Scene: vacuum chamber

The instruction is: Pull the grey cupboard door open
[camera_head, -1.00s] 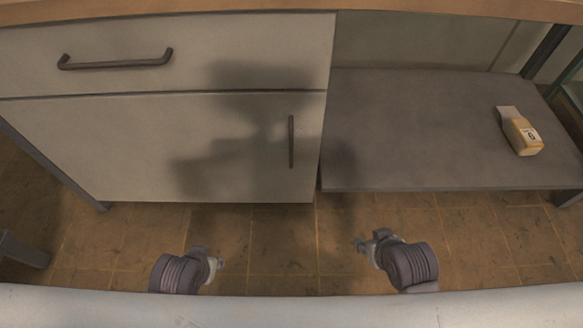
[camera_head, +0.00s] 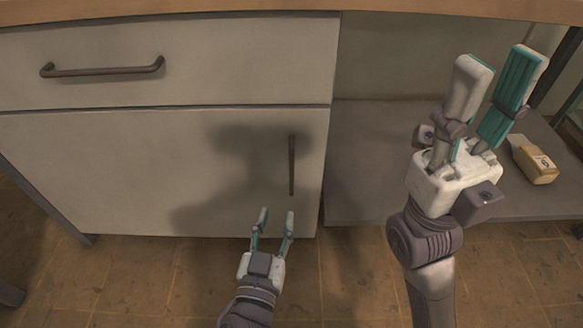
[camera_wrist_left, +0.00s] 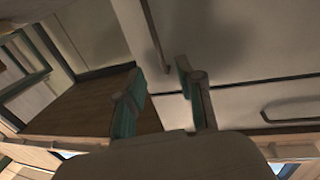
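The grey cupboard door (camera_head: 130,170) is closed, below a drawer front. Its dark vertical handle (camera_head: 292,165) is near its right edge. The handle also shows in the left wrist view (camera_wrist_left: 154,38), beyond the fingertips. My left gripper (camera_head: 275,212) is open and empty, low in front of the door, below and a little left of the handle and apart from it. It also shows in the left wrist view (camera_wrist_left: 160,88). My right gripper (camera_head: 497,75) is open and empty, raised in front of the open shelf to the right of the door.
A drawer with a dark horizontal handle (camera_head: 103,69) is above the door. A grey shelf (camera_head: 365,150) is to the right, with a small yellow labelled container (camera_head: 535,163) on it. A wooden worktop edge (camera_head: 200,8) runs along the top. Tiled floor lies below.

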